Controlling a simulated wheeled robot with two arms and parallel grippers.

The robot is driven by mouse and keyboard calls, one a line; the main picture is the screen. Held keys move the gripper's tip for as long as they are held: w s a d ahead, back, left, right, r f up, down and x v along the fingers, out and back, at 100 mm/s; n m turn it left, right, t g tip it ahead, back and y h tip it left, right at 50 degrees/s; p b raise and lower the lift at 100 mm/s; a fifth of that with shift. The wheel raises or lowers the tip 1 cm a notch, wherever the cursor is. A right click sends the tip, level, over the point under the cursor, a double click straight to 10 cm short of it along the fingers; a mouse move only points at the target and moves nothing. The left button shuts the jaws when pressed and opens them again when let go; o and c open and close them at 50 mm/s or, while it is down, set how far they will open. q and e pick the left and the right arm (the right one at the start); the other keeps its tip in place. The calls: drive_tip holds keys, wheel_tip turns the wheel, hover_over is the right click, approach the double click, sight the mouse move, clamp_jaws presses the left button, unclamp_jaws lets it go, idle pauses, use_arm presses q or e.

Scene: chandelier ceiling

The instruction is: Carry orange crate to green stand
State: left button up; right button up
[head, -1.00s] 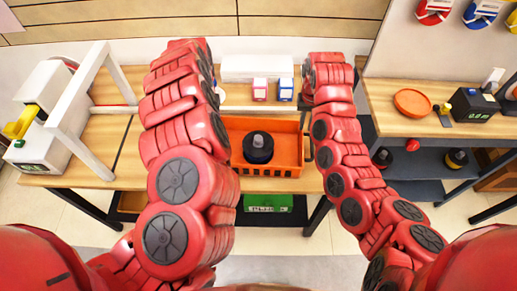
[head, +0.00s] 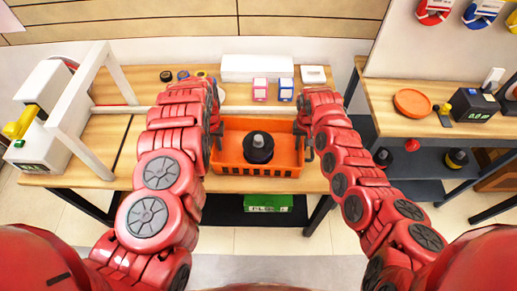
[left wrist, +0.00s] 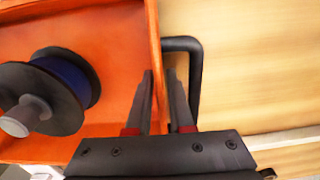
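The orange crate (head: 228,166) stands on the wooden table in the head view, with a dark spool (head: 258,149) inside. The crate's wall (left wrist: 152,40) and a black handle (left wrist: 197,85) show in the left wrist view. My left gripper (head: 214,132) is at the crate's left side. Its two fingers (left wrist: 160,72) straddle the wall, one inside the crate and one between wall and handle, with a small gap. My right gripper (head: 303,134) is at the crate's right side; its fingers are too small to read. I cannot make out a green stand for certain.
A green box (head: 268,203) with white lettering sits on a low dark shelf below the table. A white frame (head: 88,110) stands at left. A white box (head: 257,68) and two small cartons (head: 273,90) stand behind the crate. Another table holds an orange dish (head: 412,102) at right.

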use_arm(q)
drive_tip(key=shift+f, duration=0.55)
use_arm(e)
drive_tip(key=shift+s+f, duration=0.1)
drive_tip(key=shift+f, duration=0.35)
use_arm(q)
drive_tip(key=shift+f, duration=0.35)
use_arm(e)
drive_tip(key=shift+f, duration=0.45)
use_arm(q)
clamp_jaws()
use_arm(e)
clamp_jaws()
